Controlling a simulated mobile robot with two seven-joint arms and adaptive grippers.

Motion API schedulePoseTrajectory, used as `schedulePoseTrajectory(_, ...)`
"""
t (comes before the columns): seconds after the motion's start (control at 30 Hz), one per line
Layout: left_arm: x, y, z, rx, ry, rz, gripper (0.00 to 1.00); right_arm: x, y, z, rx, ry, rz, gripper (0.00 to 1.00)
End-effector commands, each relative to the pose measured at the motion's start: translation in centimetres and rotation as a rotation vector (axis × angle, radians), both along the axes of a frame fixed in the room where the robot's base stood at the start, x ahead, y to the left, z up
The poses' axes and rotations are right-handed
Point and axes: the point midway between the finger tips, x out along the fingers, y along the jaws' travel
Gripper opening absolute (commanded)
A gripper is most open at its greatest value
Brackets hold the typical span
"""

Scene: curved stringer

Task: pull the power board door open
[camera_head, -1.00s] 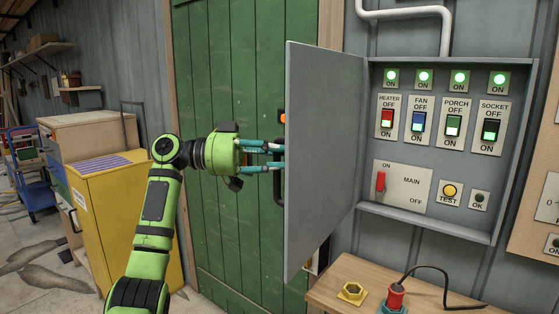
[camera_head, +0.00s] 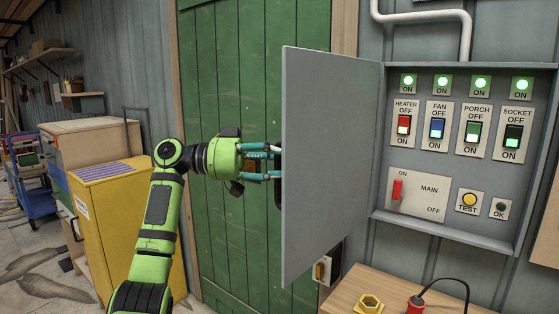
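The power board (camera_head: 450,222) is a grey box on the wall at the right. Its grey door (camera_head: 328,165) stands swung open to the left on the hinge side, with the switches and green lights inside exposed. My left gripper (camera_head: 277,164) is at the left of the door's free edge. Its teal fingers are spread apart, and their tips are close to or behind the door edge, so contact cannot be told. The door's handle is mostly hidden; a dark part shows by the fingertips. My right gripper is not in view.
A green plank door (camera_head: 240,70) is behind my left arm. A wooden table (camera_head: 345,290) with a yellow nut-shaped piece (camera_head: 369,303) and a red plug (camera_head: 416,304) stands below the board. A yellow cabinet (camera_head: 115,215) is at the left.

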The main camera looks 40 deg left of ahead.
Motion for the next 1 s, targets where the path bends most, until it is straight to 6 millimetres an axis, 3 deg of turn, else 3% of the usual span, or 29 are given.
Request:
schedulePoseTrajectory(0.03,-0.2,0.1,0.8,-0.010,-0.018,0.004,0.49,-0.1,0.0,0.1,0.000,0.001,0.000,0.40)
schedulePoseTrajectory(0.47,-0.4,0.5,1.0,-0.013,-0.023,0.005,0.49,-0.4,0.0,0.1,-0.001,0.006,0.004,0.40)
schedulePoseTrajectory(1.0,-5.2,9.1,0.3,-0.005,-0.009,0.003,0.49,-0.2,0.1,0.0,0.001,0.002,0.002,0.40)
